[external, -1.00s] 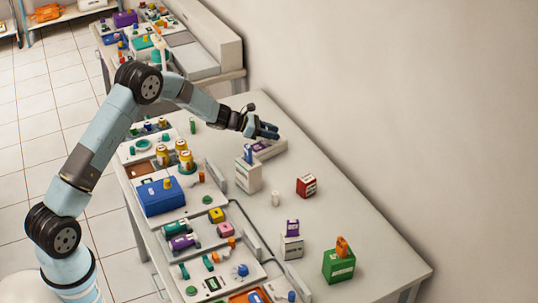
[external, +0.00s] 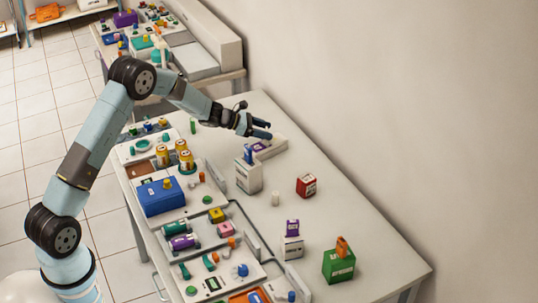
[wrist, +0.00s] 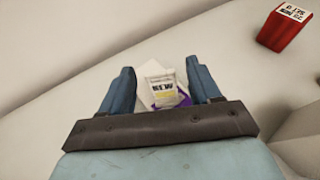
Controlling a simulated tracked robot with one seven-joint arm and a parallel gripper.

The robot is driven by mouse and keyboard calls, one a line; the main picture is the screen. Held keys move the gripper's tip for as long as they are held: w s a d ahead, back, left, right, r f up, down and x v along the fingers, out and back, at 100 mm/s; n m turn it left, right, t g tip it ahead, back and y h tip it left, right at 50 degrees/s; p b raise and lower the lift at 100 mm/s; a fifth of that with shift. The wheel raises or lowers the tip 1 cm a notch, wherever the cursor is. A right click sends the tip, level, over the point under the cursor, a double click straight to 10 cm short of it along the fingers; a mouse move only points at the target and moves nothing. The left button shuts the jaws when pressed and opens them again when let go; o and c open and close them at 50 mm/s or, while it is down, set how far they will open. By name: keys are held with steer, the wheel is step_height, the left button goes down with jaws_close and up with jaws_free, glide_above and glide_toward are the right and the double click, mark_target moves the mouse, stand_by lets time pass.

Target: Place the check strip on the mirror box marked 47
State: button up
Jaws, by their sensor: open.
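My gripper (external: 264,129) is open, at the far end of the table over a low white box (external: 276,148). A small purple-and-white piece (external: 261,146) lies on that box. In the wrist view my gripper (wrist: 160,66) has one finger on each side of a white label (wrist: 161,87) reading "NEW", with purple (wrist: 183,101) at its edge. I cannot tell which piece is the check strip, and no 47 is legible. Candidate boxes are a tall white box with a blue piece on top (external: 249,177), and a smaller white box (external: 292,247) with a purple piece on top (external: 292,228).
A red box (external: 306,185) stands right of the tall white box; it also shows in the wrist view (wrist: 285,32). A green box (external: 338,265) bears an orange piece. A small white cylinder (external: 275,198) stands between. Trays and a blue case (external: 161,197) crowd the left side.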

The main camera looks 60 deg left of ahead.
steer(key=v, duration=0.9)
steer(key=s+d+r+m+g+h, duration=0.1)
steer(key=s+d+r+m+g, duration=0.2)
steer(key=s+d+r+m, duration=0.8)
steer(key=s+d+r+m+g+h, duration=0.1)
steer(key=s+d+r+m+g, duration=0.3)
steer(key=s+d+r, duration=0.75)
steer(key=s+d+r+m+y, duration=0.1)
steer(key=s+d+m+y, duration=0.2)
steer(key=s+d+m, duration=0.8)
steer(key=s+a+m+y, duration=0.2)
steer(key=s, duration=0.6)
steer(key=s+a+m+y, duration=0.2)
steer(key=s+m, duration=0.1)
steer(key=s, duration=0.6)
steer(key=shift+s+f, duration=0.2)
steer(key=shift+f, duration=0.1)
